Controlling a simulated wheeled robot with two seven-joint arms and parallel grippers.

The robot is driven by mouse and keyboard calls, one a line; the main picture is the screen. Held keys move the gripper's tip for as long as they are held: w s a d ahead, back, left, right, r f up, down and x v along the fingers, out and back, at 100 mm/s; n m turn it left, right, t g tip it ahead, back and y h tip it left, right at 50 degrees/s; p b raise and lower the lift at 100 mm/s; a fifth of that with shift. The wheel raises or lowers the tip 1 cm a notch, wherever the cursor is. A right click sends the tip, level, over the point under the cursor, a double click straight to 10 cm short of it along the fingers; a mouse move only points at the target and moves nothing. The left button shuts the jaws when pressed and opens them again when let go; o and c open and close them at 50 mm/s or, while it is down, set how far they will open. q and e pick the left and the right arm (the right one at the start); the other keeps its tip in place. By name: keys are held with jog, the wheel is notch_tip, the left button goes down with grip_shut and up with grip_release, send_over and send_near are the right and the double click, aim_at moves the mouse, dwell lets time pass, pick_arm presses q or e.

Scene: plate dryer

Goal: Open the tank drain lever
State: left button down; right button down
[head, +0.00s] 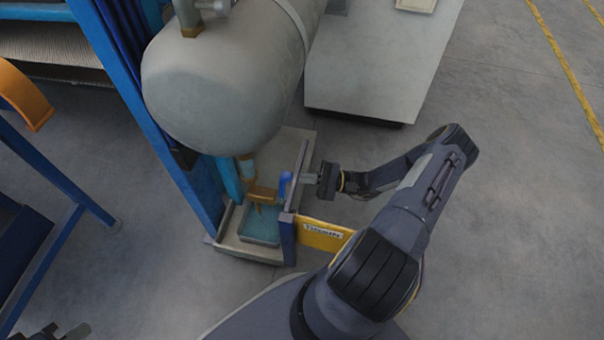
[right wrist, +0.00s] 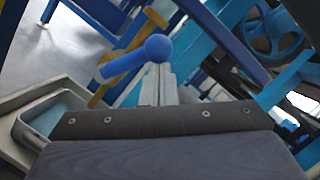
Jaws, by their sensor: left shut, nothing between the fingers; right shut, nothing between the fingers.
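The blue drain lever (head: 285,184) sits under the grey tank (head: 225,75), beside the brass valve (head: 263,194). In the right wrist view the lever (right wrist: 138,60) is a blue bar with a round knob, slanting across just beyond the fingertips. My right gripper (head: 308,179) is shut and empty, reaching in from the right with its tips close to the lever. Its fingers show in the right wrist view (right wrist: 158,85); whether they touch the lever I cannot tell. My left gripper (head: 76,332) is shut and empty at the bottom left edge, partly cut off.
A basin (head: 262,224) with bluish liquid stands below the valve. A yellow labelled panel (head: 322,235) and a blue post (head: 288,238) stand close below my right gripper. Blue frame beams (head: 150,120) rise at the left. The floor at the right is clear.

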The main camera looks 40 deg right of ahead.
jog(key=r+n, duration=0.1)
jog(key=s+a+n+p, duration=0.1)
jog(key=n, duration=0.1)
jog(key=shift+s+a+r+g+p, duration=0.15)
jog(key=shift+a+r+g+p, duration=0.15)
jog(key=shift+r+g, duration=0.1)
dwell(0.5)
